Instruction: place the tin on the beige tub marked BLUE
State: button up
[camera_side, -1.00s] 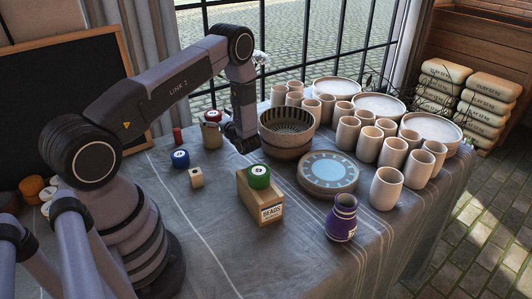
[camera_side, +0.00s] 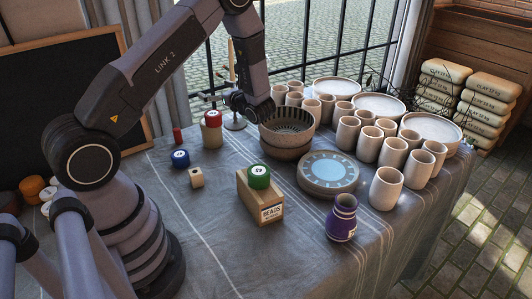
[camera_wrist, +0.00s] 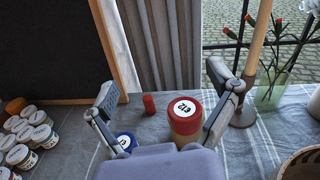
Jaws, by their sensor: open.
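A red tin (camera_side: 212,118) with a white round label on top sits upright on a beige tub (camera_side: 212,140). In the wrist view the red tin (camera_wrist: 185,113) covers the top of the tub (camera_wrist: 186,141). I cannot read any marking on the tub. A blue tin (camera_side: 180,158) stands on the cloth, and a green tin (camera_side: 259,175) sits on a wooden box labelled BEADS (camera_side: 262,207). My gripper (camera_side: 250,112) is open and empty, raised to the right of the red tin and close to the stacked bowls. In the wrist view its fingers (camera_wrist: 170,95) are spread wide.
Stacked bowls (camera_side: 286,150) stand right of the red tin. A small wooden block (camera_side: 196,178) and a small red cylinder (camera_side: 177,135) stand nearby. A patterned plate (camera_side: 328,190), purple bottle (camera_side: 342,222) and several cups stand further right. The front cloth is clear.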

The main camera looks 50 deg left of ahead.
jog(key=s+d+r+n+g+h, duration=0.2)
jog(key=s+d+r+n+h, duration=0.55)
jog(key=s+r+n, duration=0.35)
jog(key=s+d+r+n+t+h, duration=0.2)
jog(key=s+d+r+t+h, duration=0.1)
jog(key=d, duration=0.6)
jog(key=s+d+r+n+t+h, duration=0.2)
jog(key=s+d+r+t+h, duration=0.2)
jog(key=d, duration=0.5)
jog(key=s+t+h, duration=0.2)
jog(key=s+h, duration=0.1)
jog(key=shift+d+r+n, duration=0.15)
jog(key=shift+r+n, duration=0.05)
jog(key=shift+n, duration=0.1)
